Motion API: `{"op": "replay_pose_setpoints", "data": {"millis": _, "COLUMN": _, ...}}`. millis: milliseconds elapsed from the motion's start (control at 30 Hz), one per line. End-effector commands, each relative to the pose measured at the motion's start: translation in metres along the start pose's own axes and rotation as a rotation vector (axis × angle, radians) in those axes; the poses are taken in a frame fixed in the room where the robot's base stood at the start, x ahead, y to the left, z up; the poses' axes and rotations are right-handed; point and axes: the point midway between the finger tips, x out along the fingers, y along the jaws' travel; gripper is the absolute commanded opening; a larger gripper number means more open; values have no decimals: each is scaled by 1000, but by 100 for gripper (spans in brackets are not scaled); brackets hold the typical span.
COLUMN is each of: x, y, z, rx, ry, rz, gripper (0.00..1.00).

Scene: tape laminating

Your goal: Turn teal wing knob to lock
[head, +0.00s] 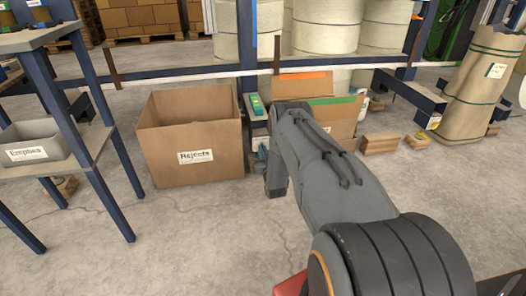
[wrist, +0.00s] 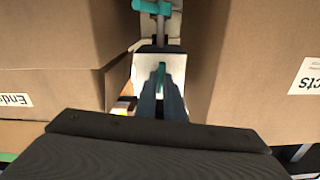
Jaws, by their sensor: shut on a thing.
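In the wrist view, a teal wing knob (wrist: 161,74) stands on a pale metal plate (wrist: 176,64), between the two dark fingers of my gripper (wrist: 161,92). The fingers are shut on it, and they hide its lower part. A second teal piece, a T-shaped handle (wrist: 152,6), shows at the top edge of the wrist view, beyond the plate and apart from my fingers. In the head view, my arm hides the wing knob and the fingertips. A green-teal part (head: 256,105) shows on the blue post just left of my arm.
The cardboard Rejects box (head: 168,145) stands left of my arm; its side (wrist: 250,60) is right of my fingers in the wrist view. Another cardboard box (wrist: 50,75) is close on the left there. A blue rail (head: 190,74) runs behind. Bare floor lies in front.

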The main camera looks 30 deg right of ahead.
Motion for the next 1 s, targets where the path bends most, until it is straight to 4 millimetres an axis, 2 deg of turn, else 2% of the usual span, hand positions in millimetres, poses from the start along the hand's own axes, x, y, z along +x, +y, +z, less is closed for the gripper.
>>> {"op": "replay_pose_setpoints", "data": {"millis": 500, "x": -1, "y": 0, "z": 2, "rx": 454, "ry": -3, "rz": 0, "gripper": 0}}
{"op": "replay_pose_setpoints", "data": {"millis": 733, "x": -1, "y": 0, "z": 2, "rx": 584, "ry": -4, "rz": 0, "gripper": 0}}
{"op": "replay_pose_setpoints", "data": {"millis": 1000, "x": -1, "y": 0, "z": 3, "rx": 655, "ry": -5, "rz": 0, "gripper": 0}}
